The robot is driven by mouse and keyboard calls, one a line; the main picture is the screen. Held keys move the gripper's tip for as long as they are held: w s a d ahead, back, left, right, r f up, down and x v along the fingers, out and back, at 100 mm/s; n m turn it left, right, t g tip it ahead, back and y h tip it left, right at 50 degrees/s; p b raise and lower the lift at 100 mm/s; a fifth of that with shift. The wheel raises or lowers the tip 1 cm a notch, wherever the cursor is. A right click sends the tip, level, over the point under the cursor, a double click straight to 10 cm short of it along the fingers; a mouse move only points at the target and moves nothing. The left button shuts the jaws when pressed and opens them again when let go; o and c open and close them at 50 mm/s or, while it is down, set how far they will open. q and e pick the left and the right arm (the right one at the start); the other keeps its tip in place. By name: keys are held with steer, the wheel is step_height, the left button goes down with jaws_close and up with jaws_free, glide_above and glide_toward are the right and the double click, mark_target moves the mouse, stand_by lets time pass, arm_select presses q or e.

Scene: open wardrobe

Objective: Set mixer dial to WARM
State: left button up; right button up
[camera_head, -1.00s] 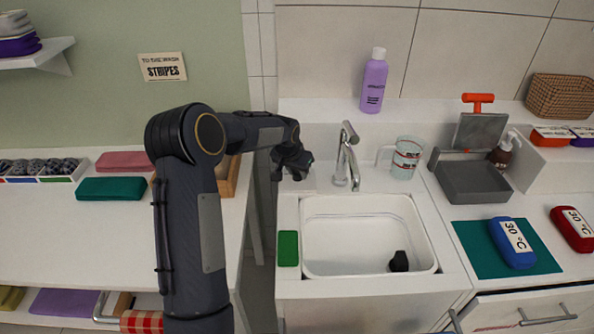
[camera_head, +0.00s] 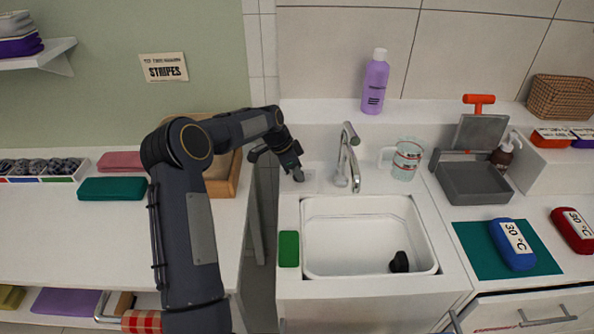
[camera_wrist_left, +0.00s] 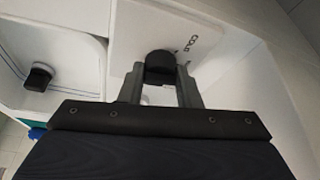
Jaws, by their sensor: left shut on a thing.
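The mixer dial (camera_wrist_left: 159,67) is a black knob on a white panel beside the sink, seen in the left wrist view. Small dark marks (camera_wrist_left: 190,42) are printed next to it, too small to read. My left gripper (camera_wrist_left: 160,80) has one finger on each side of the dial and is shut on it. In the head view, my left gripper (camera_head: 297,176) reaches down at the back left corner of the sink, by the chrome tap (camera_head: 347,158), and hides the dial. My right gripper is not in view.
The white sink basin (camera_head: 345,225) holds a black plug-like piece (camera_head: 399,262). A measuring jug (camera_head: 405,160) stands right of the tap, and a purple bottle (camera_head: 374,84) stands on the ledge behind. A green sponge (camera_head: 288,249) lies on the sink's left rim.

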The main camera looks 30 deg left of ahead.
arm_select(q)
steer(key=shift+m, duration=0.6)
steer(key=shift+g, duration=0.3)
steer(key=o, duration=1)
steer(key=shift+b+v, duration=0.35)
steer(key=shift+v, duration=3.55)
steer(key=shift+a, duration=0.15)
